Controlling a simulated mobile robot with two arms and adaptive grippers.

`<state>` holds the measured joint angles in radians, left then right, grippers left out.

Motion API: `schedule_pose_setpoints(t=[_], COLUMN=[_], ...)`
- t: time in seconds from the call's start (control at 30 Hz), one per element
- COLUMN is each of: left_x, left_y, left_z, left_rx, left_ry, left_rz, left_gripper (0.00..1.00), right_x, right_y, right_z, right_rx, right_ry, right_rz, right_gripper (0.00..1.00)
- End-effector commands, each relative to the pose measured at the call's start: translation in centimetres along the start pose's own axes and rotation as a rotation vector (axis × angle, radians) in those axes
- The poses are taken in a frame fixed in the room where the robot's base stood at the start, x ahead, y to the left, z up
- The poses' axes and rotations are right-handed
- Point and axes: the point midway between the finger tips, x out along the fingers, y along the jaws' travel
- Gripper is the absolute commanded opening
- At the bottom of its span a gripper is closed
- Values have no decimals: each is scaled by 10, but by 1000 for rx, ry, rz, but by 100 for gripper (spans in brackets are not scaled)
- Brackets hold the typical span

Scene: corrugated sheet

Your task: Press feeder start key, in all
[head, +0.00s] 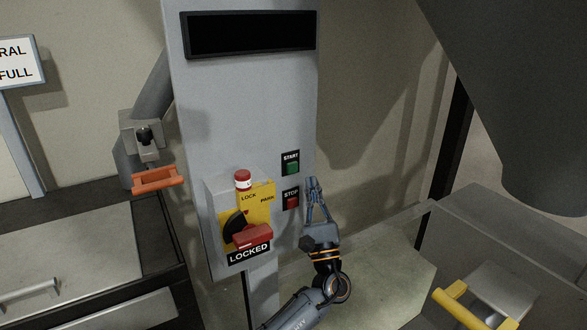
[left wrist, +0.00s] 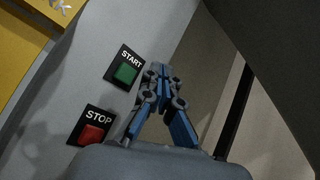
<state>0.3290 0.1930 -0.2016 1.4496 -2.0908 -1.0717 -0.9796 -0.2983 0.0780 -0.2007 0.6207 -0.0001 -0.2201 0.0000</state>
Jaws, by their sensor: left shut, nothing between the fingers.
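The green START key (head: 291,166) sits on the grey control panel (head: 240,110), above the red STOP key (head: 291,200). In the left wrist view the START key (left wrist: 126,73) is left of my fingertips, and the STOP key (left wrist: 92,133) is lower left. My left gripper (head: 313,183) is shut and empty. Its fingertips are just right of the keys by the panel's right edge; I cannot tell how far they are from the panel face. In the left wrist view the gripper (left wrist: 158,72) covers neither key. My right gripper is not in view.
Left of the keys is a yellow lock plate (head: 262,205) with a red handle (head: 252,236) and a LOCKED label (head: 249,253). A red-topped knob (head: 243,179) protrudes above it. An orange handle (head: 158,180) is at left; a yellow handle (head: 461,308) is at lower right.

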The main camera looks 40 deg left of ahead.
Motion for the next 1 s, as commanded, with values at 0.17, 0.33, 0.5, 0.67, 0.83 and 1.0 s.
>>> schedule_pose_setpoints(t=[0.17,0.33,0.5,0.67,0.83,1.0], left_x=[19,28,35,36,36,36], left_y=[13,22,26,26,26,26], left_z=[-13,-24,-27,-27,-27,-27], left_rx=[1,1,-1,-1,-1,-1], left_ry=[-1,-1,0,1,1,1], left_rz=[0,0,0,0,0,0], left_gripper=[0,0,0,0,0,0], right_x=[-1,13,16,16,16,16], right_y=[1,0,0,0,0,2], right_z=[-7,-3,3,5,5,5], right_rx=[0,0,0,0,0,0], right_ry=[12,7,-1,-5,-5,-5], right_rz=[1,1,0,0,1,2], right_gripper=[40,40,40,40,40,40])
